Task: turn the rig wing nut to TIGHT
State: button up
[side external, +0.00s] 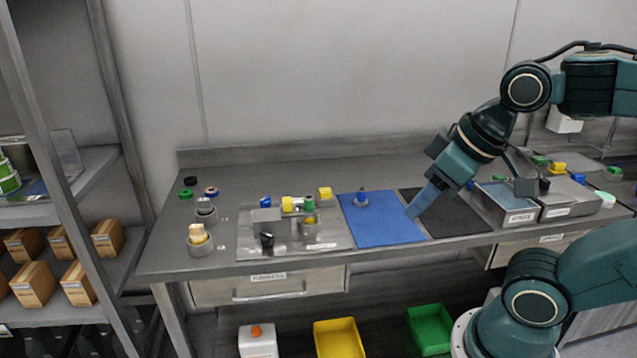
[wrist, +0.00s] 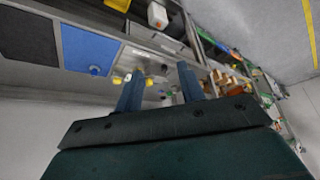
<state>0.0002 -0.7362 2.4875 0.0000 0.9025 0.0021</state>
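The rig (side external: 285,225) stands on a metal plate at the middle left of the bench, with yellow, green, blue and black parts on it. I cannot tell which of these small parts is the wing nut, nor how it is turned. The rig's parts (wrist: 140,78) show small in the wrist view, around and between my fingers.
A black mat (side external: 455,215) and metal trays (side external: 505,205) lie to the right. Grey holders (side external: 200,243) and coloured rings stand at the left. Yellow (side external: 338,338) and green (side external: 430,328) bins are below.

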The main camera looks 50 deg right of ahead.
jog(key=w+r+g, duration=0.2)
jog(key=w+r, duration=0.1)
jog(key=w, duration=0.7)
jog(key=m+g, duration=0.3)
jog(key=g, duration=0.1)
send_over(268, 237)
notch_tip(268, 237, down, 15)
jog(key=shift+r, duration=0.15)
notch_tip(268, 237, down, 14)
jog(key=shift+r, duration=0.15)
